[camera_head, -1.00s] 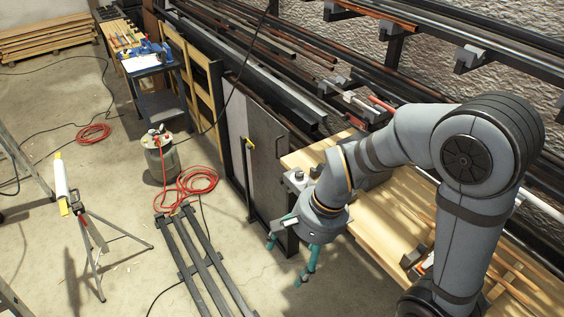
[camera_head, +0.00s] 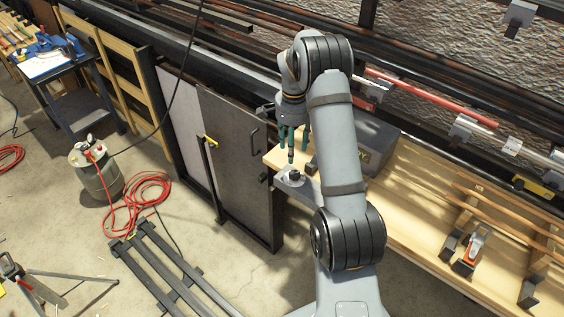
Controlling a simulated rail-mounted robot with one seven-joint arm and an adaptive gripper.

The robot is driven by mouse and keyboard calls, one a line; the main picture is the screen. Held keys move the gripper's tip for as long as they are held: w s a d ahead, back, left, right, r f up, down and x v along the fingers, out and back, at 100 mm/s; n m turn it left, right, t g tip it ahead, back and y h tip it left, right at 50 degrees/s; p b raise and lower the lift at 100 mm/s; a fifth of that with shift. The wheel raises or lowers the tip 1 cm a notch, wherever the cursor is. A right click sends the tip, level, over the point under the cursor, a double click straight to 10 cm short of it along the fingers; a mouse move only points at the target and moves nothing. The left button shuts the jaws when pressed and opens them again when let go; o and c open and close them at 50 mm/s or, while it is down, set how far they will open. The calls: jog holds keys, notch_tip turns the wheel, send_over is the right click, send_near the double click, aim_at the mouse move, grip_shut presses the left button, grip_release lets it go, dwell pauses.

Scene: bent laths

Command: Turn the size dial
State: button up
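A small dark round knob (camera_head: 294,175), which looks like the size dial, sits on a light grey plate at the left end of the wooden workbench (camera_head: 420,205). Any markings on it are too small to read. My gripper (camera_head: 292,152) points down just above and behind the knob, with its teal fingers spread apart and nothing seen between them. The fingertips appear clear of the knob, though the exact gap is hard to tell. My arm covers part of the bench right of the knob.
A grey box (camera_head: 372,142) stands on the bench behind my arm. An orange-handled tool (camera_head: 474,246) and wooden laths lie to the right. Racks with a red bar (camera_head: 440,102) run behind. A gas cylinder (camera_head: 95,172) and red hose (camera_head: 140,200) are on the floor at left.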

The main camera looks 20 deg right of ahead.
aim_at(295, 173)
jog(key=f+p, duration=0.1)
jog(key=f, duration=0.2)
jog(key=s+f+p, duration=0.1)
jog(key=f, duration=0.2)
jog(key=f+p, duration=0.1)
jog(key=f, duration=0.2)
jog(key=shift+s+d, duration=0.25)
jog(key=shift+d, duration=0.05)
jog(key=shift+w+a+f, duration=0.1)
jog(key=shift+w+f, duration=0.1)
jog(key=shift+f, duration=0.25)
jog(key=shift+s, duration=0.1)
jog(key=shift+c, duration=0.7)
jog(key=c, duration=1)
